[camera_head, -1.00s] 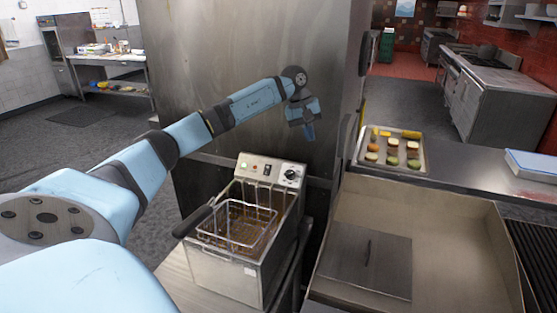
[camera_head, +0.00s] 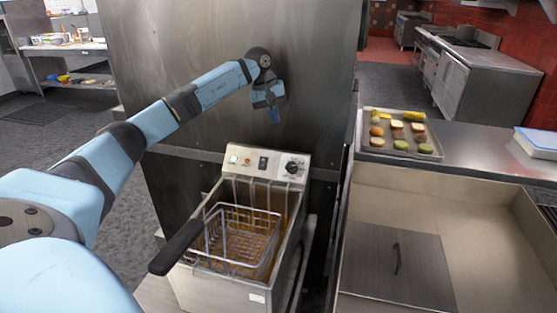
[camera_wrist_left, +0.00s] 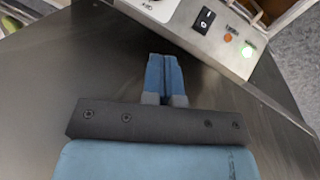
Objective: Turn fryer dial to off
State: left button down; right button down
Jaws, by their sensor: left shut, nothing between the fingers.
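The fryer (camera_head: 197,283) stands in the lower middle of the head view, with a wire basket (camera_head: 240,238) in it. Its dial (camera_head: 292,168) is a black knob at the right end of the back panel. In the left wrist view the dial (camera_wrist_left: 150,5) is cut off by the top edge. A green light (camera_wrist_left: 248,50) is lit on the panel. My left gripper (camera_head: 273,114) is above and behind the panel, pointing down, apart from the dial. In the left wrist view its blue fingers (camera_wrist_left: 165,62) are together and empty. My right gripper is not in view.
A steel wall (camera_head: 185,90) rises behind the fryer. The black basket handle (camera_head: 176,247) sticks out to the front left. A tray of food pieces (camera_head: 366,144) and a steel basin with a lid (camera_head: 385,285) are to the right.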

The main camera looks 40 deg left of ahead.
pick_arm(q)
jog(key=p, duration=0.1)
send_over(288, 165)
jog(key=a, duration=0.3)
jog(key=x, duration=0.3)
jog(key=a+x, duration=0.1)
jog(key=x, duration=0.5)
jog(key=shift+s+a+f, duration=0.2)
jog(key=shift+s+a, duration=0.05)
jog(key=shift+a, duration=0.25)
jog(key=d+f, duration=0.1)
jog(key=s+f, duration=0.1)
jog(key=shift+d+f+p, duration=0.25)
jog(key=shift+d+p, duration=0.15)
jog(key=shift+s+d+f, duration=0.15)
jog(key=shift+s+d, duration=0.05)
jog(key=shift+d+f, duration=0.15)
jog(key=shift+f, duration=0.1)
jog(key=shift+f+b, duration=0.1)
jog(key=shift+b, duration=0.2)
jog(key=shift+s+n+t, duration=0.1)
jog(key=shift+n+t, duration=0.2)
